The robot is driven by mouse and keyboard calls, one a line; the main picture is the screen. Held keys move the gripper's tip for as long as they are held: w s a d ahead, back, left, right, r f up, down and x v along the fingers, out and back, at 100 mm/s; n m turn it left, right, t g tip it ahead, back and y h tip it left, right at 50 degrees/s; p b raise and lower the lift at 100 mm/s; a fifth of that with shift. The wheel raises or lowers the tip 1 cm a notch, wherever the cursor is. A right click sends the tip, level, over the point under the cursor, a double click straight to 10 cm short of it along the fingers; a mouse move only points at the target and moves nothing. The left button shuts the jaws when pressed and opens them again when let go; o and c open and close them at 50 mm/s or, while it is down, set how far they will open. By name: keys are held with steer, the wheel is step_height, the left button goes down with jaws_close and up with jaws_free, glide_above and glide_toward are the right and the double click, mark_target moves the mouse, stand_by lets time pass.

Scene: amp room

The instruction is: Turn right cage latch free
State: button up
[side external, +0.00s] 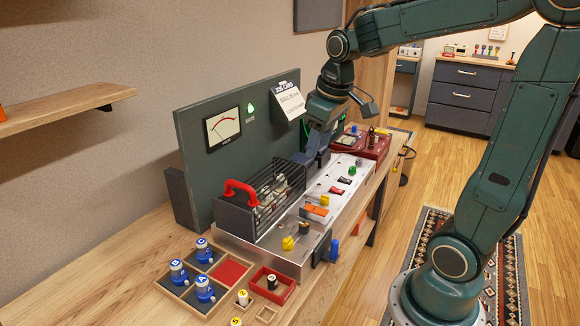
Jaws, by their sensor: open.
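A dark wire cage (272,196) with a red handle (240,187) on its near left end stands on the silver amp chassis (262,253). Tubes show dimly behind its bars. My gripper (312,160) is open and points down at the far right end of the cage, close to the upright green panel. Its fingers overlap the cage end in this view, and I cannot tell whether they touch anything. The right cage latch is not clearly visible; my gripper covers that corner.
The green panel (185,130) with a meter (223,128) and a hanging card (290,104) rises behind the cage. Knobs and switches line the chassis front. A red box (376,148) stands beyond.

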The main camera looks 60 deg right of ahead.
steer(key=w+d+f+g, duration=0.2)
steer(key=w+d+f, duration=0.35)
steer(key=d, duration=0.45)
steer(key=y, duration=0.1)
glide_above(325, 199)
step_height(325, 199, down, 8)
steer(key=shift+w+d+r+g, duration=0.15)
steer(key=shift+d+r+g, duration=0.05)
steer(key=shift+d+g, duration=0.2)
step_height(325, 199, down, 14)
steer(key=shift+r, duration=0.1)
steer(key=shift+c, duration=0.2)
steer(key=c, duration=1)
